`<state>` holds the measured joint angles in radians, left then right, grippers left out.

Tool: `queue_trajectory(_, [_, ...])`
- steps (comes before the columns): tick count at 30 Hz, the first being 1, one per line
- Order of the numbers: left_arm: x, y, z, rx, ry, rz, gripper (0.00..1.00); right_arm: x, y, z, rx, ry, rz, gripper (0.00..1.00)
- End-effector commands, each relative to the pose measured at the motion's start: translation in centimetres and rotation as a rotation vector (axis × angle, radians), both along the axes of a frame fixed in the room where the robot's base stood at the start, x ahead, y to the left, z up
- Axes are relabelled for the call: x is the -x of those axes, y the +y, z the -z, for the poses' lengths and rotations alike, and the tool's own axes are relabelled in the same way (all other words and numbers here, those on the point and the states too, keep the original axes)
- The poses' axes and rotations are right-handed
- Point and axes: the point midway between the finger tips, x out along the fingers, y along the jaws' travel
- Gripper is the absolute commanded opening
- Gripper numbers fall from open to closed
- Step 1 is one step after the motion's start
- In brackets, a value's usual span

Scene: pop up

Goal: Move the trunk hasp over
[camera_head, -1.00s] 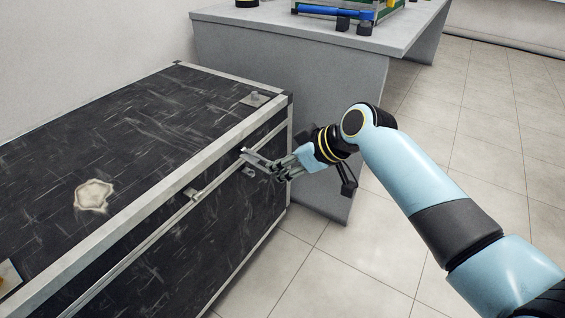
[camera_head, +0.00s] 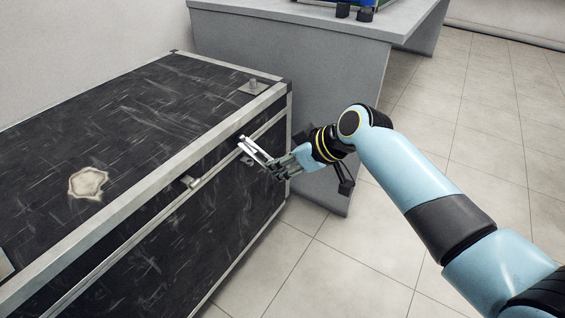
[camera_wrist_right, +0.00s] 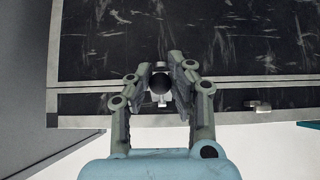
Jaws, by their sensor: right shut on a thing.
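The trunk (camera_head: 130,130) is a large black scuffed case with pale metal edging; its lid is down. The trunk hasp (camera_head: 252,149) is a bright metal strip on the front edge near the right corner, tilted out from the trunk. My right gripper (camera_head: 270,166) is shut on the hasp's outer end. In the right wrist view, the fingers of the right gripper (camera_wrist_right: 161,70) close around a small piece with a dark round knob (camera_wrist_right: 160,84), and they partly hide the hasp. My left gripper is out of view.
Another small metal catch (camera_head: 190,183) is on the trunk's front, left of the hasp. A grey table (camera_head: 290,28) stands behind the trunk's right end. Tiled floor (camera_head: 330,270) is clear in front and to the right. A pale patch (camera_head: 88,183) marks the lid.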

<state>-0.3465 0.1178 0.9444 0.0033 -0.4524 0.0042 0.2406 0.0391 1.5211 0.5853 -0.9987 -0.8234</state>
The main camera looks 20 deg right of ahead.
Motion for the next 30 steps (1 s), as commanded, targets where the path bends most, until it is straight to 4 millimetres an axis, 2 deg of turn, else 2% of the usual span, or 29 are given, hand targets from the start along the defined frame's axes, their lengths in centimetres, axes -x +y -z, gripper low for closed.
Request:
queue_trajectory(15, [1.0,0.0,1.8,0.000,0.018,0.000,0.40,-0.7,0.6,2.9,0.000,0.004,0.000,0.00])
queue_trajectory(30, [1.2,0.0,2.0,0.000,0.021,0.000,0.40,-0.9,0.8,3.3,0.000,0.002,0.000,0.00])
